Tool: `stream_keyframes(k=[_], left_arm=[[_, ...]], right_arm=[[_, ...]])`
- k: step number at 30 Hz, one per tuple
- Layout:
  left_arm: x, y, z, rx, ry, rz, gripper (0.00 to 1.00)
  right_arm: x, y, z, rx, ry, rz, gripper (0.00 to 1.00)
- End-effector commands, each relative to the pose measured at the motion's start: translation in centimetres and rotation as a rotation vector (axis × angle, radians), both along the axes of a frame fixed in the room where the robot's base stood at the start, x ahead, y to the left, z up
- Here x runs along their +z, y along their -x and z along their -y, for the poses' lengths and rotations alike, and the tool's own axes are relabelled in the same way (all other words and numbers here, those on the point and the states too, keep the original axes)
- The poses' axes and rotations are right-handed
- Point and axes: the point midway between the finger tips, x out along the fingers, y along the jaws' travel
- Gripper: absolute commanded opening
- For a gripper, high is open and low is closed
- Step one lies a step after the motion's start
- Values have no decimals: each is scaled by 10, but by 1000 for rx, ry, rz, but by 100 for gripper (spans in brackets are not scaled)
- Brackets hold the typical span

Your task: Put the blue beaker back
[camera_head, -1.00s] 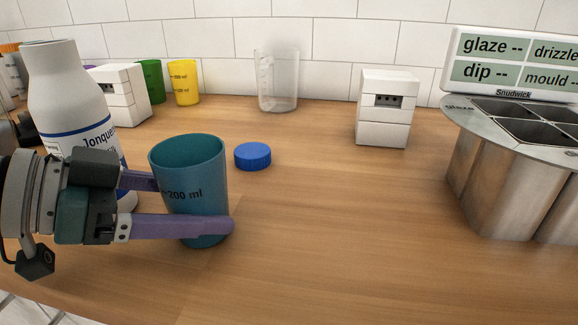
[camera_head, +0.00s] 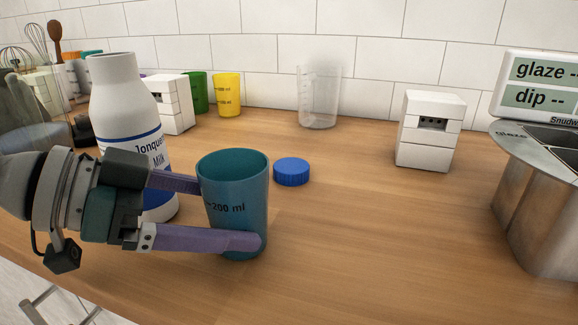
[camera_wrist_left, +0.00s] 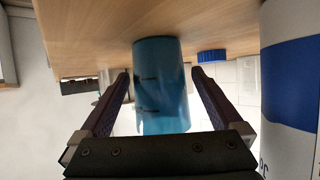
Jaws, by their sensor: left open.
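The blue beaker (camera_head: 236,210), a dark teal cup marked 200 ml, stands upright on the wooden counter near its front edge. My left gripper (camera_head: 228,213) comes in from the left with its purple fingers open, one on the near side of the beaker and one on the far side. In the left wrist view, the blue beaker (camera_wrist_left: 162,90) is between the fingers, with a gap showing on each side. My right gripper is not in view.
A milk bottle (camera_head: 118,85) stands close behind my left gripper. A blue cap (camera_head: 292,172) lies right of the beaker. Green (camera_head: 196,92), yellow (camera_head: 228,95) and clear (camera_head: 319,98) beakers stand at the wall. A white box (camera_head: 428,130) and metal container (camera_head: 540,205) stand right. The front middle counter is clear.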

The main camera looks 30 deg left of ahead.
Motion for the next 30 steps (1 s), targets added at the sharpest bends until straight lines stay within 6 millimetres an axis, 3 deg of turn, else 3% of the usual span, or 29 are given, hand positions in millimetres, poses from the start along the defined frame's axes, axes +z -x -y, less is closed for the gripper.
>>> stream_keyframes(k=[18,30], left_arm=[[42,69,-45,0,3,-2,100],[47,77,-49,-6,0,0,100]], right_arm=[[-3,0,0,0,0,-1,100],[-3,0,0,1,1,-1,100]])
